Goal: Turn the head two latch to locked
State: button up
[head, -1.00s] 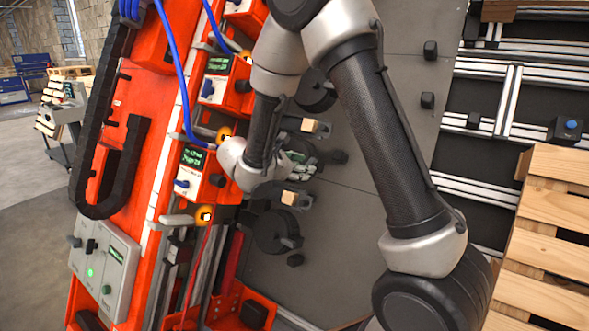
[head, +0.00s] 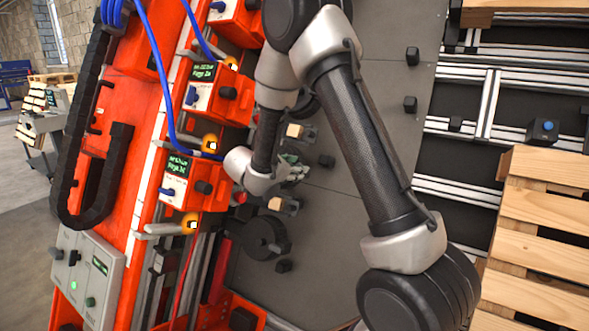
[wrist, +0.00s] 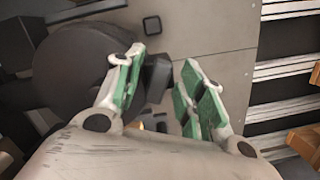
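Red head units line the red gantry at left in the head view. The lower unit (head: 188,200) and the one above it (head: 215,108) each carry a small green display, a blue lever and a black knob. The lower blue lever (head: 166,191) and upper blue lever (head: 191,95) are both clear of my gripper. The display text is too small to tell which unit is head two. My gripper (head: 294,168), with green pads, is right of the lower unit. In the wrist view my gripper (wrist: 157,72) is open; a black block (wrist: 156,78) shows between its fingers, apparently beyond them.
Grey handles with orange-ringed ends (head: 191,224) stick out between the units. Blue hoses (head: 168,95) hang in front. A grey control box (head: 88,275) stands lower left. A wooden pallet (head: 540,235) is at right. A dark round part (wrist: 72,75) is close to the left finger.

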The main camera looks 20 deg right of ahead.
grip_shut()
jog(key=shift+m, duration=0.4)
jog(key=m, duration=0.4)
jog(key=m+g, duration=0.1)
jog(key=m, duration=0.3)
jog(key=m+g, duration=0.1)
jog(key=m, duration=0.3)
jog(key=shift+s+f+y, duration=0.2)
jog(key=shift+f+y, duration=0.05)
jog(key=shift+y, duration=0.05)
jog(key=shift+m, duration=0.3)
jog(key=shift+o, duration=0.3)
grip_release()
jog(key=shift+a, duration=0.1)
